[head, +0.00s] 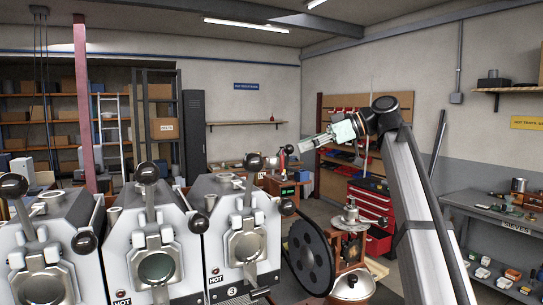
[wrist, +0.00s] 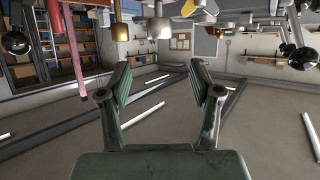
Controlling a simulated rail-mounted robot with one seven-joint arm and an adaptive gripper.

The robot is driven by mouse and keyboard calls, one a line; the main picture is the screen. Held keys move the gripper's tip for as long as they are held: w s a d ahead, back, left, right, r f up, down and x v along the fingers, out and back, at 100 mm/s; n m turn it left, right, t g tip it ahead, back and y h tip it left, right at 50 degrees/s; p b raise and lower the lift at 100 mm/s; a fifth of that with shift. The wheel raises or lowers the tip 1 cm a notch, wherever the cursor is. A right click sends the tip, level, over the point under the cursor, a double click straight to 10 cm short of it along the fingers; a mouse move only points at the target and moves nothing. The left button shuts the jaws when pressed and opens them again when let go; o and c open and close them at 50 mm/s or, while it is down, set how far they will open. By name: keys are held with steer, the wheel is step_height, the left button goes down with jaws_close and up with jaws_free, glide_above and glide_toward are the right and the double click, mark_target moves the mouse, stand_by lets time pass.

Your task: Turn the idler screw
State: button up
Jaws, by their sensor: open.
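My gripper (head: 306,143) is raised in the air right of centre in the head view, pointing left, above the roasters and the black wheel. In the wrist view my gripper (wrist: 160,84) has its two green fingers wide apart with nothing between them. I cannot make out the idler screw in either view. A large black spoked wheel (head: 325,257) stands at the right end of the roaster row, well below my gripper. The roaster marked 3 (head: 222,244) is beside it.
Two more white roasters (head: 150,255) stand to the left, with black ball knobs sticking up. A red tool chest (head: 370,207) and a grey bench (head: 500,215) are behind and to the right. The wrist view appears upside down, with ceiling lights (wrist: 145,116) low in it.

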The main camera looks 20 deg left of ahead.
mark_target(273, 158)
steer(key=p+x, duration=0.2)
steer(key=x, duration=0.8)
steer(key=shift+a+f, duration=0.15)
steer(key=shift+a, duration=0.1)
steer(key=c, duration=1.2)
